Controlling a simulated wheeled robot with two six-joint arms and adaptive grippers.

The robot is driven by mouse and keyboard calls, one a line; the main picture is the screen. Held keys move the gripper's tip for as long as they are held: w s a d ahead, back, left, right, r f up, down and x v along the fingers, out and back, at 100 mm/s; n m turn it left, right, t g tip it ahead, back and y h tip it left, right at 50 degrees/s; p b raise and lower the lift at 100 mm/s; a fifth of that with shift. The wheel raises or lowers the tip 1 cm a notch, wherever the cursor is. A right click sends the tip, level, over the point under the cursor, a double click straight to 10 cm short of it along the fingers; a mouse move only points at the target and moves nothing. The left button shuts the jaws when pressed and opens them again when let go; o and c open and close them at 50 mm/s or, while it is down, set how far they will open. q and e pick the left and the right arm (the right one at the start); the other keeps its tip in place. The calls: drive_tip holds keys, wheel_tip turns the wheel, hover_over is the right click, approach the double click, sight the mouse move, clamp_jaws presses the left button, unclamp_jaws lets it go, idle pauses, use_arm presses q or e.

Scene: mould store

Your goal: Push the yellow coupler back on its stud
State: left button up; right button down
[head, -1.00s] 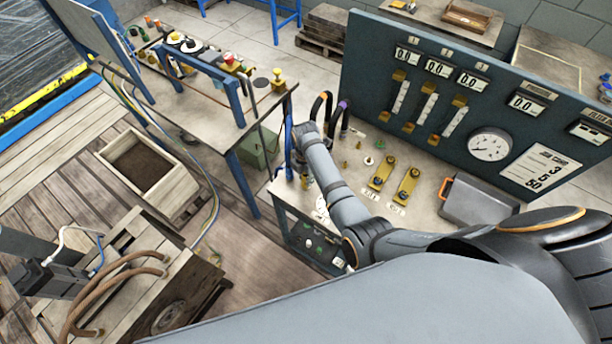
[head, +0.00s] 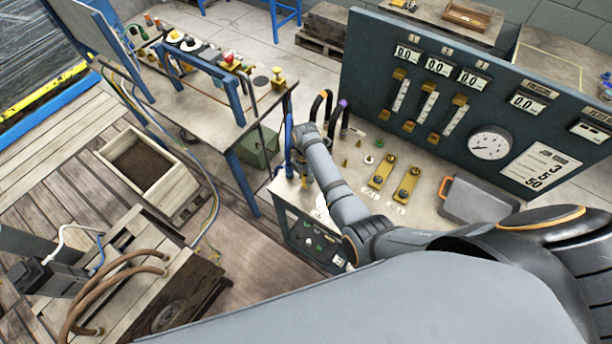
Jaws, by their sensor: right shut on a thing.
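My right gripper (head: 303,178) points down at the left end of the grey bench top, beside several upright hoses. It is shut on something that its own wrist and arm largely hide. This appears to be the yellow coupler, but its outline and how it sits on its stud cannot be made out. A blue hose (head: 288,150) stands just left of the gripper. Black hoses with an orange band (head: 325,95) and a purple band (head: 343,103) arch behind it. Small brass studs (head: 345,163) stand on the bench to its right. My left gripper is not in view.
A blue-legged table (head: 215,110) stands to the left, a wooden box (head: 168,190) on the floor.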

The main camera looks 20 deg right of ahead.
drive_tip(key=shift+p, duration=0.3)
idle(0.4)
drive_tip(key=shift+f, duration=0.1)
drive_tip(key=c, duration=1)
unclamp_jaws()
drive_tip(key=shift+c, duration=0.2)
wheel_tip(320, 180, up, 12)
drive_tip(key=shift+f, duration=0.1)
